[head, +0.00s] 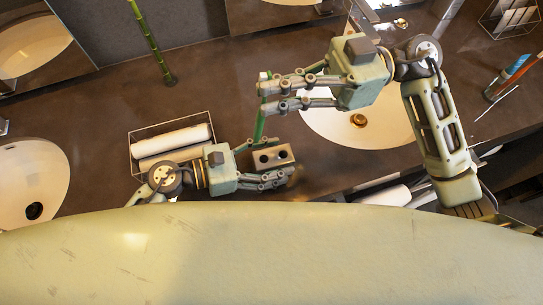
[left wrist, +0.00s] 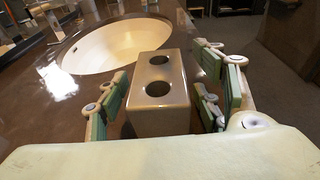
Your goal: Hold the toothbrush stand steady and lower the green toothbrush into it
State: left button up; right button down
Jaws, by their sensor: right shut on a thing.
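The toothbrush stand (head: 286,153) is a brownish metallic block with two round holes in its top. It stands upright on the dark counter, and both holes look empty in the left wrist view (left wrist: 158,117). My left gripper (head: 268,166) is open, with its fingers on either side of the stand and small gaps showing beside it. My right gripper (head: 264,97) is shut on the green toothbrush (head: 260,126), which hangs roughly upright above and just left of the stand. Its lower end is near the left gripper's upper finger; the toothbrush is not visible in the left wrist view.
A wire basket with rolled white towels (head: 172,141) is left of my left gripper. A white sink (head: 320,125) lies behind and right of the stand. A bamboo stalk (head: 150,40) stands at the back. A cup with brushes (head: 497,84) is far right.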

pick_arm(q)
jog(key=c, duration=1.3)
pick_arm(e)
jog(key=shift+t+h, duration=0.3)
jog(key=shift+h, duration=0.6)
jog(key=shift+s+a+f, duration=0.1)
jog(key=shift+a+f, duration=0.05)
jog(key=shift+f, duration=2.1)
jog(key=shift+w+a+f, duration=0.1)
jog(key=shift+a+f, duration=0.05)
jog(key=shift+f, duration=2.05)
jog(key=shift+s+a+f, duration=0.1)
jog(key=shift+a+f, duration=0.05)
jog(key=shift+f, duration=2.1)
jog(key=c, duration=1.8)
grip_release()
jog(key=shift+c, duration=0.2)
jog(key=shift+d, duration=0.1)
jog(key=v, duration=1.1)
jog(key=shift+d, duration=0.4)
